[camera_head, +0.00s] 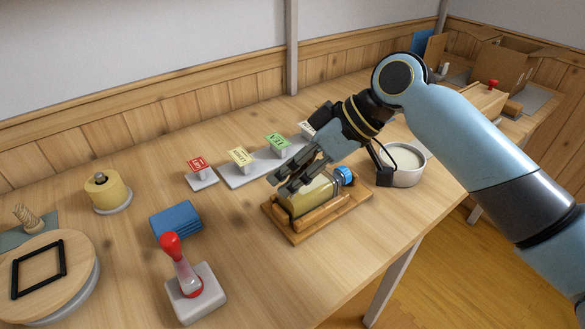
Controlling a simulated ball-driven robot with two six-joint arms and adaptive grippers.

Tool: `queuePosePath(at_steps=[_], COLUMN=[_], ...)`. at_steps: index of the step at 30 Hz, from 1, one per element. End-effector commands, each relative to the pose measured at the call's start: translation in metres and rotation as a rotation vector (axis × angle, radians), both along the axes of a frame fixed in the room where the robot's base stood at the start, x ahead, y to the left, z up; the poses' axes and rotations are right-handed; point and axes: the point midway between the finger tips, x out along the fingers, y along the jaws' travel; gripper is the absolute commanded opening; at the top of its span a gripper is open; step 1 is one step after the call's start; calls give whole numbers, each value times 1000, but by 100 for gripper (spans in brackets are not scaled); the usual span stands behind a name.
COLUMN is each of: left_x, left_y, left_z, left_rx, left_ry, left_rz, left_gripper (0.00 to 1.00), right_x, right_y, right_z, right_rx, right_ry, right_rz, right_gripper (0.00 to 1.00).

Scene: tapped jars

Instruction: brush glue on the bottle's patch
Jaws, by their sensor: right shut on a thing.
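The bottle (317,193) lies on its side on a wooden cradle (304,230), with its blue cap (345,175) toward the right. Its body looks pale yellow, and I cannot make out the patch. My right gripper (281,184) is low over the bottle's left part, fingers slanting down to the left. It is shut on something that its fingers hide. I cannot tell whether the fingertips touch the bottle. A grey pot with white content, likely the glue (402,158), stands to the right of the cradle. No brush shows clearly. My left gripper is not in view.
Several colored label cards (277,143) stand behind the cradle. A red-handled stamp (185,275), blue pads (176,221) and a yellow roll (106,192) are to the left. A round wooden stand (75,295) is at far left. The table's front edge runs close to the cradle.

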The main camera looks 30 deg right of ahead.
Motion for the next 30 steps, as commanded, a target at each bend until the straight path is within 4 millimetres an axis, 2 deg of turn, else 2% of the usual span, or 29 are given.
queuePosePath(at_steps=[18, 30], left_x=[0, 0], left_y=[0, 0], left_z=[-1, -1], left_rx=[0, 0], left_ry=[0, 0], left_rz=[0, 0], left_gripper=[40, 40], right_x=[19, 20], right_y=[-49, -53], right_z=[-1, 0], right_rx=[-2, -1], right_ry=[0, 1], right_rz=[-1, -1], right_gripper=[10, 10])
